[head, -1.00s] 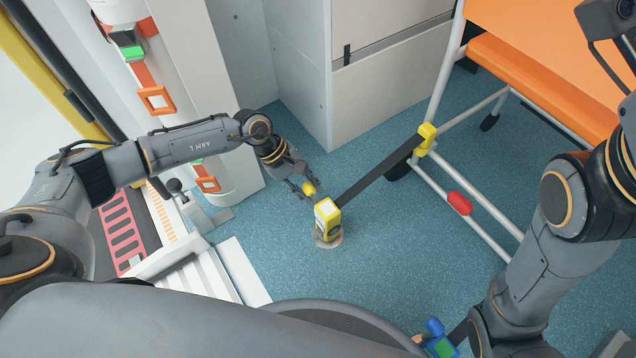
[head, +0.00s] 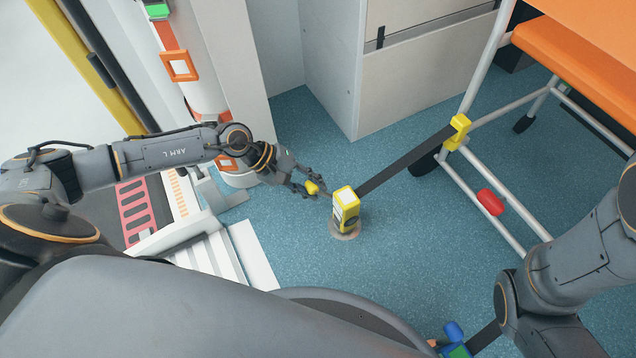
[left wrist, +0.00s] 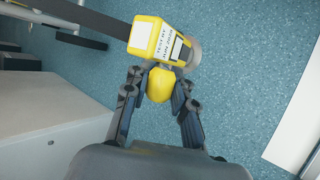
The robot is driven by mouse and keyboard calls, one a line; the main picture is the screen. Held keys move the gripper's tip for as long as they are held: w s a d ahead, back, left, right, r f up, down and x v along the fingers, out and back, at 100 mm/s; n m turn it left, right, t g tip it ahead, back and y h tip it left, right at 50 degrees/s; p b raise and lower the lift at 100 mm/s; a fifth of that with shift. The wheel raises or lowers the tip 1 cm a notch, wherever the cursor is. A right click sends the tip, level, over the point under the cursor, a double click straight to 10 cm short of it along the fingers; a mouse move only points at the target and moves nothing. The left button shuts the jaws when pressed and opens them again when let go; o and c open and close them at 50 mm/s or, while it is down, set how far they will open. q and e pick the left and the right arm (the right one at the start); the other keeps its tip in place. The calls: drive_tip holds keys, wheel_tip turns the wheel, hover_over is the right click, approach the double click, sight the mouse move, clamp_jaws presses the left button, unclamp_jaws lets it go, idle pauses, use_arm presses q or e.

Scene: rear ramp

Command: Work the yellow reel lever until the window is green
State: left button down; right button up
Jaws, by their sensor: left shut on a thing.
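The yellow reel (head: 345,208) stands on a round floor plate, with a black strap running from it up to the right. Its yellow lever knob (head: 312,187) sticks out to the left. My left gripper (head: 308,190) is shut on this knob. In the left wrist view the fingers lie on both sides of the knob (left wrist: 158,84), below the reel body (left wrist: 150,38). A white label and a dark patch show on the reel there. I see no green on it, and I cannot make out its window clearly. My right gripper is out of view.
The strap (head: 410,160) ends at a yellow clamp (head: 459,130) on the orange-seated frame (head: 570,58). A pale cabinet (head: 400,95) stands behind. A blue-knobbed device (head: 454,333) with a green patch is at the bottom edge. Blue floor (head: 400,250) is open around the reel.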

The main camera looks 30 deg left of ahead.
use_arm(q)
drive_tip(key=shift+s, duration=0.1)
drive_tip(key=c, duration=1.1)
unclamp_jaws()
drive_tip(key=v, duration=1.2)
